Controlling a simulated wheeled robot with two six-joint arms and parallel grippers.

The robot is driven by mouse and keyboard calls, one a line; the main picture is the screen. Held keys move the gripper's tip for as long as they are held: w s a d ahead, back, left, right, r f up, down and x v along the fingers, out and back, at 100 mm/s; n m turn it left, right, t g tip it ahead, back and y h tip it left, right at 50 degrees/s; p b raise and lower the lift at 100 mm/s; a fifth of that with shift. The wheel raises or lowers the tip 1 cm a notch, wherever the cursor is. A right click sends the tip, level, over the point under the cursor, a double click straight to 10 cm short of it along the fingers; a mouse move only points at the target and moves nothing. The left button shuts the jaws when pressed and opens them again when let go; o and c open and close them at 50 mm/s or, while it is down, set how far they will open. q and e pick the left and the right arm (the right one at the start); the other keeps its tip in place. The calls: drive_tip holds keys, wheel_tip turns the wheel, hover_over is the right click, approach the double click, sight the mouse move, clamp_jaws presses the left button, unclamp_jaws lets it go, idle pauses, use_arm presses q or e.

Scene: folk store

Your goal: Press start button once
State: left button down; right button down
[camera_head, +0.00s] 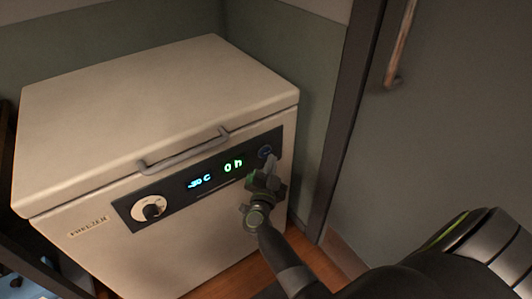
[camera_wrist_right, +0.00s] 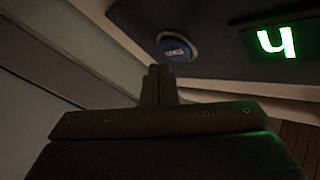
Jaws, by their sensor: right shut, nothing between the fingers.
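The start button is a small round blue-ringed button (camera_head: 265,152) at the right end of the dark control panel (camera_head: 170,203) on the white freezer (camera_head: 160,110). In the right wrist view the blue button (camera_wrist_right: 176,46) shows just beyond my fingertips, left of a green lit character. My right gripper (camera_head: 271,160) is shut and empty, its tips just below the button in the head view. I cannot tell whether the tips touch it. My left gripper is not in view.
The panel also has a round knob (camera_head: 151,208), a blue display (camera_head: 200,181) reading about -30 C and a green display (camera_head: 233,164) reading 0 h. A grey handle (camera_head: 185,152) juts out above the panel. A grey door (camera_head: 450,130) stands at the right.

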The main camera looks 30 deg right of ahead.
drive_tip(key=shift+w, duration=0.15)
idle(0.4)
drive_tip(key=shift+w, duration=0.3)
drive_tip(key=shift+w+a, duration=0.1)
drive_tip(key=shift+w, duration=0.3)
idle(0.7)
drive_tip(key=shift+s+r+p, duration=0.1)
drive_tip(key=shift+p, duration=0.25)
drive_tip(key=shift+s+p, duration=0.45)
drive_tip(key=shift+s, duration=0.3)
drive_tip(key=shift+s, duration=0.1)
